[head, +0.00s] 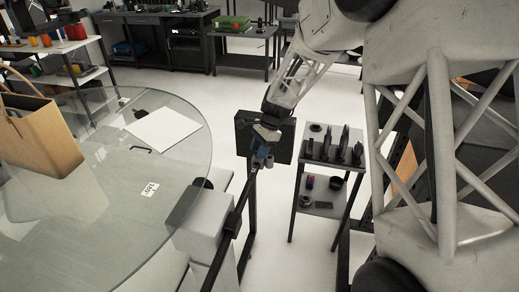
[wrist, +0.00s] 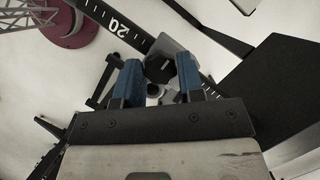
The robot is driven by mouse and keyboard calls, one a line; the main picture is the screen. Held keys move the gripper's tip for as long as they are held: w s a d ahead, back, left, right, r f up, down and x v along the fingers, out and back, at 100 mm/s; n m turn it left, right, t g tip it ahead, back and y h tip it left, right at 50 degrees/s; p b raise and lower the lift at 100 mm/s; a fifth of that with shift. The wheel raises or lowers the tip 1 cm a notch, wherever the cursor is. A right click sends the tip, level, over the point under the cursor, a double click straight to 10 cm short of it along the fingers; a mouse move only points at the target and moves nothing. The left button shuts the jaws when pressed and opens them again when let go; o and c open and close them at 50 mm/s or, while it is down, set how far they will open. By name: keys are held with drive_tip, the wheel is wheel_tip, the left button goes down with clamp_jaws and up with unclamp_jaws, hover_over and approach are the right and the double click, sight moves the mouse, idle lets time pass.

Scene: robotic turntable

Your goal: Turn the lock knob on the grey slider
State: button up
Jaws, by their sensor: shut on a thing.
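My gripper (head: 262,158) points down over the upper end of a black rail (head: 236,212) in the head view. In the wrist view, the two blue fingers of my gripper (wrist: 159,65) stand on either side of a dark, faceted lock knob (wrist: 158,71) and are shut on it. The grey slider (wrist: 183,50) shows partly beside and behind the knob, on the dark rail (wrist: 118,24) with white marks and the number 20. The fingers hide part of the slider. In the head view the knob is too small and covered to make out.
A round glass table (head: 110,235) with a white sheet (head: 163,129) and a brown bag (head: 40,130) stands at left. A dark panel (head: 285,142) is just behind my gripper. A small black shelf (head: 318,178) with dark parts stands at right.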

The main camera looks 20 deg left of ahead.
drive_tip(key=shift+n, duration=0.5)
drive_tip(key=n+g+h, duration=0.1)
drive_tip(key=n, duration=0.2)
drive_tip(key=shift+a+n, duration=0.1)
drive_tip(key=shift+n, duration=0.2)
drive_tip(key=n+h, duration=0.2)
drive_tip(key=n, duration=0.2)
drive_tip(key=shift+w+a, duration=0.1)
drive_tip(key=n+h, duration=0.2)
drive_tip(key=n, duration=0.3)
drive_tip(key=shift+a, duration=0.1)
drive_tip(key=shift+n+t+h, duration=0.4)
drive_tip(key=shift+n+h, duration=0.1)
drive_tip(key=shift+n, duration=1.1)
drive_tip(key=o, duration=0.9)
